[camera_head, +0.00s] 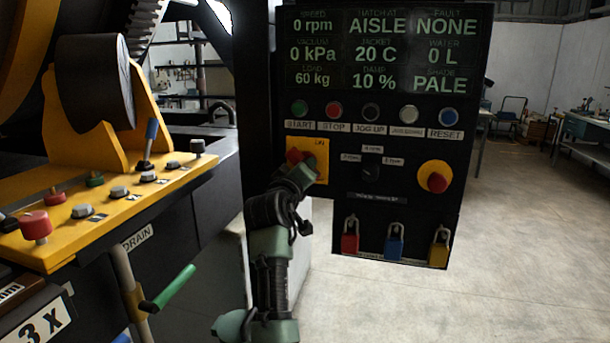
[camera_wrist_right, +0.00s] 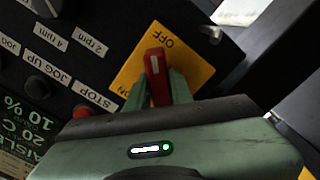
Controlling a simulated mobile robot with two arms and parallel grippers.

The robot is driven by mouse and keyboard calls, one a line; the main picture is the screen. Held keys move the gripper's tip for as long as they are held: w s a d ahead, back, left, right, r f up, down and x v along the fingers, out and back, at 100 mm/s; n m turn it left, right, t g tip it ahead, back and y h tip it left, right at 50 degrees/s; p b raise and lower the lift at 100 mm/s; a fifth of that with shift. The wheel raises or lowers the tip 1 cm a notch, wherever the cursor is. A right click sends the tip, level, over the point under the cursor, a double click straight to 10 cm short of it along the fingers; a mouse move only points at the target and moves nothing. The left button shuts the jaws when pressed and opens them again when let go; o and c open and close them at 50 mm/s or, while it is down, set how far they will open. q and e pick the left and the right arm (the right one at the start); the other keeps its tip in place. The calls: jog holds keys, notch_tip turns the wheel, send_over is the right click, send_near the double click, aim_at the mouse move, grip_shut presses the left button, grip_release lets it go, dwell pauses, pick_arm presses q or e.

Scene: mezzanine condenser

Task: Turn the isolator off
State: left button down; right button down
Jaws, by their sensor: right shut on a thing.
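The isolator is a yellow plate (camera_head: 321,148) with a red handle (camera_head: 294,156) on the black control panel, in the middle of the head view. In the right wrist view the plate (camera_wrist_right: 196,72) shows ON and OFF lettering. The red handle (camera_wrist_right: 155,62) stands between my right gripper's fingers (camera_wrist_right: 158,88), which are shut on it. One end of the handle is close to the OFF lettering in that view; its other end is hidden by my gripper. In the head view my right gripper (camera_head: 299,173) covers the plate's lower part. My left gripper is not in view.
The panel has a row of buttons (camera_head: 371,111), a yellow-and-red stop knob (camera_head: 434,177) and padlocks (camera_head: 394,243) below. A yellow console (camera_head: 110,208) with knobs and a green-handled lever (camera_head: 175,287) stands left. Open floor (camera_head: 510,240) lies right.

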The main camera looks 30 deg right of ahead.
jog(key=shift+r+m, duration=0.15)
jog(key=shift+m, duration=0.15)
jog(key=c, duration=1.5)
grip_release()
jog(key=shift+c, duration=0.2)
jog(key=o, duration=0.3)
jog(key=shift+d, duration=0.1)
